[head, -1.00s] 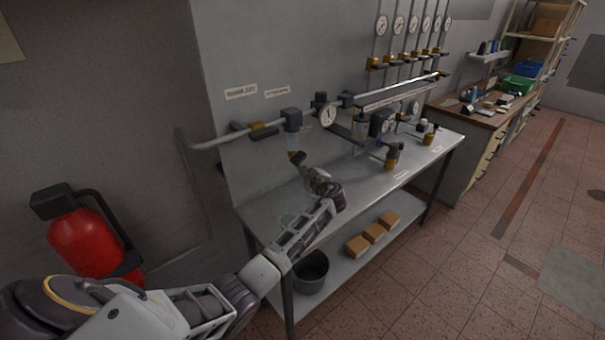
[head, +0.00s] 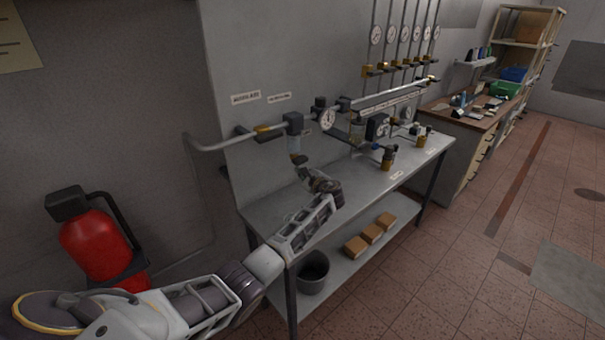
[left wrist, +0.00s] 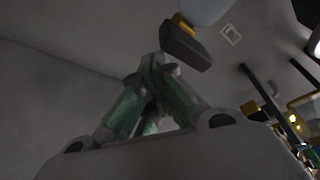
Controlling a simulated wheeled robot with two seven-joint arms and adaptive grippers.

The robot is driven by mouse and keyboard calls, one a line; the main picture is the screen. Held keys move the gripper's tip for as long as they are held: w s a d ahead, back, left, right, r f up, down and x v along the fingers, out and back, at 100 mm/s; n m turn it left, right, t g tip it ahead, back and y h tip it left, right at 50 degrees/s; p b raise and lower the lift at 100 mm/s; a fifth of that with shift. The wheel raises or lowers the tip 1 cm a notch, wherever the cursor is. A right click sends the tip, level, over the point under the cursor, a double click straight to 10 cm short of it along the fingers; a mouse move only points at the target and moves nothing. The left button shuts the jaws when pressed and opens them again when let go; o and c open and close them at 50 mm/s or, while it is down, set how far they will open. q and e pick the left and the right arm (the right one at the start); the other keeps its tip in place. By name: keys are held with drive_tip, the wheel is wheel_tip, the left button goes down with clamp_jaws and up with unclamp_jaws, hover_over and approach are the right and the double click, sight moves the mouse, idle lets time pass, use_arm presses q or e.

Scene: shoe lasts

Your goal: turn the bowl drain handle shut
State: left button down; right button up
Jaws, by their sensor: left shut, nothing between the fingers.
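The filter bowl (head: 294,143) hangs under the dark filter head (head: 293,123) on the grey pipe. Its dark drain handle (head: 299,160) is just below it. In the left wrist view the handle (left wrist: 186,46) is a dark block beside a brass fitting (left wrist: 183,22) and the pale bowl (left wrist: 205,9). My left gripper (head: 304,172) is just below the handle; its fingertips (left wrist: 158,62) are shut, empty and close to the handle's near end. I cannot tell whether they touch. My right gripper is not in view.
The pipe (head: 215,145) has another valve (head: 262,130) left of the filter and a gauge (head: 327,119) to the right. The bench top (head: 345,182) is mostly clear below. A bucket (head: 313,272) stands on the lower shelf. A red extinguisher (head: 95,245) hangs at left.

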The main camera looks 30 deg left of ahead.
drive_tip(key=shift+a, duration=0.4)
use_arm(q)
drive_tip(key=shift+a+f, duration=0.1)
drive_tip(key=shift+f, duration=0.05)
